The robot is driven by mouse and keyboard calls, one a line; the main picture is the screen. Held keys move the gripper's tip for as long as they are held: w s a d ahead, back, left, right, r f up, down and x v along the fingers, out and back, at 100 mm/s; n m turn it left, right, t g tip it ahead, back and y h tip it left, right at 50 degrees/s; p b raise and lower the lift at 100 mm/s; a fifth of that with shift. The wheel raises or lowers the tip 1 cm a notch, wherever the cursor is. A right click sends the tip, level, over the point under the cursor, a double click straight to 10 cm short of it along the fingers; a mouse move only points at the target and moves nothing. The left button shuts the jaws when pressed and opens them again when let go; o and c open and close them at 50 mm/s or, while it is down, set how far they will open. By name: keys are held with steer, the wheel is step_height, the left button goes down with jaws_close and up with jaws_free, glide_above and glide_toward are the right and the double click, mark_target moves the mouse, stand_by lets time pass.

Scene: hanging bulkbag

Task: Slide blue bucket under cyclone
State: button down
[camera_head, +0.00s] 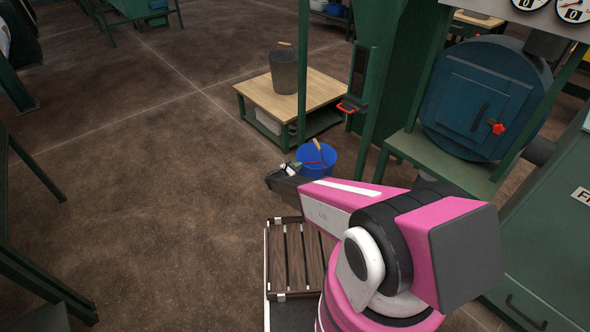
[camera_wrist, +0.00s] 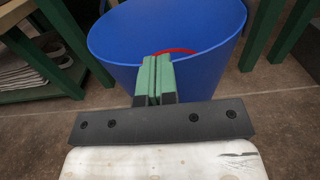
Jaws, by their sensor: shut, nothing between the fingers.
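The blue bucket (camera_head: 318,158) stands on the floor in the head view, just beyond my gripper, with a wooden grip on its handle and something red inside it. In the wrist view the blue bucket (camera_wrist: 205,45) fills the top middle. My gripper (camera_wrist: 154,62) is shut, its green fingers pressed together in front of the bucket's near wall; I cannot tell whether they touch it. In the head view my gripper (camera_head: 285,170) is small and dark beside the bucket's left side. The cyclone may be the green structure (camera_head: 400,70) behind the bucket, but I cannot tell.
A round blue hatch (camera_head: 480,98) with a red knob is at the right. The brown floor (camera_head: 150,200) at the left is open.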

mark_target(329, 148)
steer(key=x, duration=3.4)
steer(key=shift+s+a+f, duration=0.1)
steer(key=shift+s, duration=0.05)
steer(key=v, duration=1.3)
steer(key=shift+s+a, duration=0.2)
steer(key=shift+a, duration=0.15)
steer(key=s+d+r+m+g+y, duration=0.2)
steer(key=s+r+m+g, duration=0.4)
steer(key=s+r, duration=0.4)
steer(key=s+d+r+m+g+y, duration=0.1)
steer(key=s+r+m+g+y, duration=0.15)
steer(key=s+r+m, duration=0.75)
steer(key=s+a+r+m+y, duration=0.3)
steer(key=s+r, duration=0.1)
steer(key=s, duration=0.4)
steer(key=s+a+r+m+g+y, duration=0.1)
steer(key=s+a+r+m+y, duration=0.2)
steer(key=s, duration=0.4)
steer(key=s+a+r+m+g+y, duration=0.1)
steer(key=s+a+r+m+y, duration=0.2)
steer(key=s+r, duration=0.3)
steer(key=s+a+y, duration=0.1)
steer(key=s, duration=0.1)
steer(key=shift+s+a, duration=0.25)
steer(key=shift+s, duration=0.05)
